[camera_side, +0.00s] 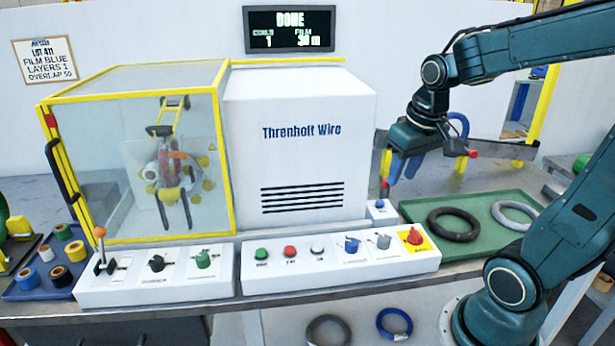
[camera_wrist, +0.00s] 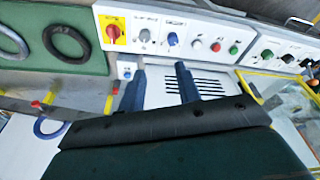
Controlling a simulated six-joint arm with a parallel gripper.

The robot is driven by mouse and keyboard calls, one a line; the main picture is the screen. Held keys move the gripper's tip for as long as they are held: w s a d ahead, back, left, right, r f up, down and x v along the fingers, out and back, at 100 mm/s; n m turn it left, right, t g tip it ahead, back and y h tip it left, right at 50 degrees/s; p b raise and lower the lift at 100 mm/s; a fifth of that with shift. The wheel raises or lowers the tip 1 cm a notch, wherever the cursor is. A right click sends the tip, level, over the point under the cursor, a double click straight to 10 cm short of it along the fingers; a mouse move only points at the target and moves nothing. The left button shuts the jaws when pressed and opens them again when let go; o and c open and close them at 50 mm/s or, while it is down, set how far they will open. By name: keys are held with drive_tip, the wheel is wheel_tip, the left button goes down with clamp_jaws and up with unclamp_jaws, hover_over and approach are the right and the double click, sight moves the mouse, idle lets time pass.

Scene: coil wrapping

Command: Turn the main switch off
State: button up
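The main switch appears to be the red rotary knob on a yellow plate (camera_side: 415,237) at the right end of the front control panel. It also shows in the wrist view (camera_wrist: 112,31) at the upper left. Its lettering is too small to read. My gripper (camera_side: 400,181) points down above and behind the panel, to the upper left of the knob in the side view. Its two blue fingers are spread apart with nothing between them, also in the wrist view (camera_wrist: 158,74). The gripper is clear of the knob.
Other knobs and buttons sit left of it, including a blue knob (camera_side: 351,245). A small box with a blue button (camera_side: 380,207) stands behind the panel. A green tray (camera_side: 470,249) with rings lies right. The white machine (camera_side: 300,150) and display reading "DONE" (camera_side: 290,28) stand behind.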

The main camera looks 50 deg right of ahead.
drive_tip(key=d+f+m+g, duration=0.1)
drive_tip(key=d+f+m, duration=0.15)
drive_tip(key=d, duration=0.45)
drive_tip(key=m+g+y, duration=0.1)
drive_tip(key=m+g, duration=0.1)
hover_over(417, 231)
wheel_tip(417, 231, down, 6)
drive_tip(key=shift+f, duration=6.8)
drive_tip(key=shift+c, duration=0.2)
clamp_jaws()
